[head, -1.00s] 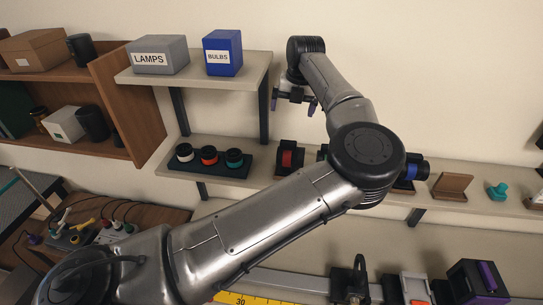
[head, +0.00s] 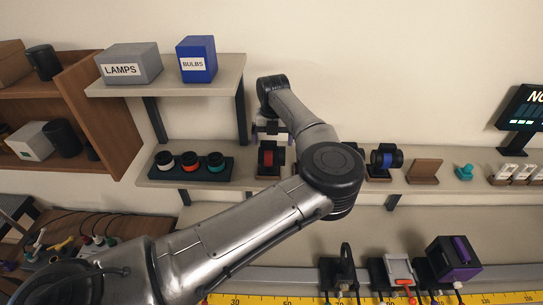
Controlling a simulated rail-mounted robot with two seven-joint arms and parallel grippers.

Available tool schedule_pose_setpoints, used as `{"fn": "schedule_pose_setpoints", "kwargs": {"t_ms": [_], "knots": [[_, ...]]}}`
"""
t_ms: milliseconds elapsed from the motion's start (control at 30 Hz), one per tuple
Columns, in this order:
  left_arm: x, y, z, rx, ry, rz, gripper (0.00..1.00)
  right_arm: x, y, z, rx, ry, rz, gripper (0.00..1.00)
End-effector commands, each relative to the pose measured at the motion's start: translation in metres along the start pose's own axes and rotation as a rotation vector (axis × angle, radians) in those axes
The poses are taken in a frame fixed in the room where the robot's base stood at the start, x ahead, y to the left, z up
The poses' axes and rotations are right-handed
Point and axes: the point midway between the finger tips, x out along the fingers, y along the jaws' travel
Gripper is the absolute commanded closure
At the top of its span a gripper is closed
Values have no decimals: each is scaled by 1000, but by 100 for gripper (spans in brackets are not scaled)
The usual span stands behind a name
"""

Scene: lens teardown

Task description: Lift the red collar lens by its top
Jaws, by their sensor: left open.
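The red collar lens (head: 266,159), black with a red band, stands on the long lower shelf (head: 330,178) in the head view. It is near the middle of the picture. My left gripper (head: 270,139) is open, pointing down, directly over the lens's top. Its fingers overlap the upper part of the lens in the picture; whether they touch it I cannot tell. My left forearm hides the shelf just right of the lens. My right gripper is not in view.
A black tray (head: 180,174) with white, orange and teal ringed caps lies to the left. A blue collar lens (head: 387,159) and a wooden stand (head: 424,171) are to the right. The upper shelf (head: 170,86) with LAMPS and BULBS boxes is close left of the gripper.

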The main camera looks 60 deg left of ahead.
Motion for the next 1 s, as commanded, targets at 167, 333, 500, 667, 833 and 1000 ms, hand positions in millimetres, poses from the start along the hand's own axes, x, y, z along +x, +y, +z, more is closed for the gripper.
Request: {"fn": "schedule_pose_setpoints", "kwargs": {"t_ms": [167, 333, 500, 667, 833, 1000], "knots": [[19, 2, 0, 0, 3, 3, 0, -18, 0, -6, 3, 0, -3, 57], [40, 3, 1, 0, 2, 3, 0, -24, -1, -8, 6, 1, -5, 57], [48, 2, 1, -1, 0, 1, 0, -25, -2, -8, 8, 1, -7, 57], [48, 2, 1, -1, 0, 1, 0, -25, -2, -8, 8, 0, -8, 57], [48, 2, 1, 0, 0, 1, 12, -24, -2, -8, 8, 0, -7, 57], [48, 2, 1, 0, 0, 1, 29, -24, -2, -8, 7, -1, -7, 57]]}}
